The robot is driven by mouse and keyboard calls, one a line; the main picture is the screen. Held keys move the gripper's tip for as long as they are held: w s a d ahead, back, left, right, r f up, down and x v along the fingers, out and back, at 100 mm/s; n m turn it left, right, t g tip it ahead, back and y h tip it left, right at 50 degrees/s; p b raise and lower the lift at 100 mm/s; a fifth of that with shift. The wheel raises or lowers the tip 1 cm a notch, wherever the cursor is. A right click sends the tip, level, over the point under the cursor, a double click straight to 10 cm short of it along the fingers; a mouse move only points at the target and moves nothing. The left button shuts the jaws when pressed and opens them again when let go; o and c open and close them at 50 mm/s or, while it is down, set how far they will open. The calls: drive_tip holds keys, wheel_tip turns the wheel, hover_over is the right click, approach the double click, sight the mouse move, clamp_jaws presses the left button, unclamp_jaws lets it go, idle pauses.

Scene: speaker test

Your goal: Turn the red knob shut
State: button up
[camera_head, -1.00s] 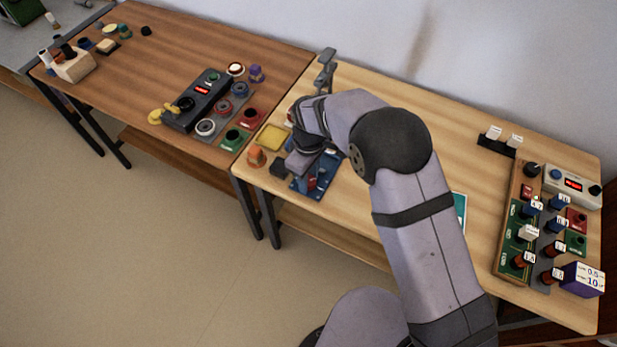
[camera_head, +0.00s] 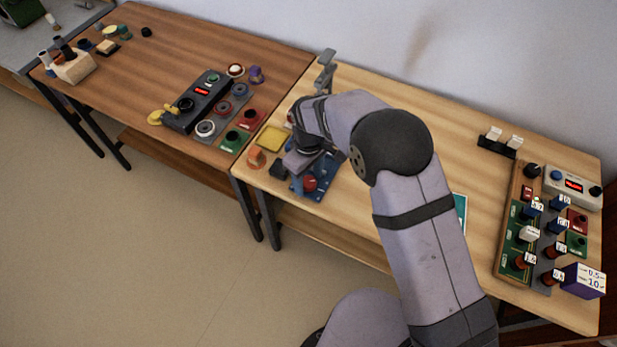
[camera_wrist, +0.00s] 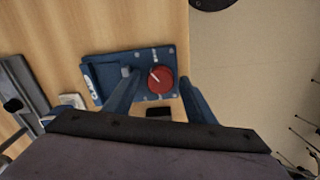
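The red knob (camera_wrist: 160,80) sits on a blue panel (camera_wrist: 101,61) and carries a white pointer line slanting to the upper left in the wrist view. The knob (camera_head: 310,183) also shows in the head view, at the front of the blue panel (camera_head: 326,178). My gripper (camera_wrist: 160,77) is open. Its two blue fingers stand either side of the knob in the wrist view, with gaps on both sides. I cannot tell how far above the knob the tips are. In the head view my wrist hides part of the panel and the fingers are not clear.
A grey stand (camera_head: 326,70) rises behind. Boards with several knobs (camera_head: 530,225) are at the table's right. The table's front edge is close to the panel.

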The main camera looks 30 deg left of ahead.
sight(307, 179)
drive_tip(key=shift+r+b, duration=1)
drive_tip(key=shift+r, duration=2.7)
drive_tip(key=shift+w+a+m, duration=0.25)
drive_tip(key=shift+m, duration=0.35)
drive_tip(key=s+d+f, duration=0.1)
drive_tip(key=f, duration=0.1)
drive_tip(key=s+d+f+m, duration=0.1)
drive_tip(key=d, duration=0.1)
drive_tip(key=s+d+f+m, duration=0.1)
drive_tip(key=s+f, duration=0.1)
drive_tip(key=shift+d+f+g+h, duration=0.3)
drive_tip(key=shift+d, duration=0.1)
drive_tip(key=s+d+r+m+g, duration=0.15)
drive_tip(key=s+d+m, duration=0.3)
drive_tip(key=d, duration=0.85)
drive_tip(key=s+d+r+m, duration=0.3)
drive_tip(key=s+d, duration=0.3)
drive_tip(key=d, duration=0.6)
drive_tip(key=w+d+r+m+t, duration=0.2)
drive_tip(key=w+d+r+m, duration=0.1)
drive_tip(key=d, duration=0.5)
drive_tip(key=shift+w+d+r+m, duration=0.2)
drive_tip(key=shift+w+r+m, duration=0.15)
drive_tip(key=shift+r+m, duration=0.25)
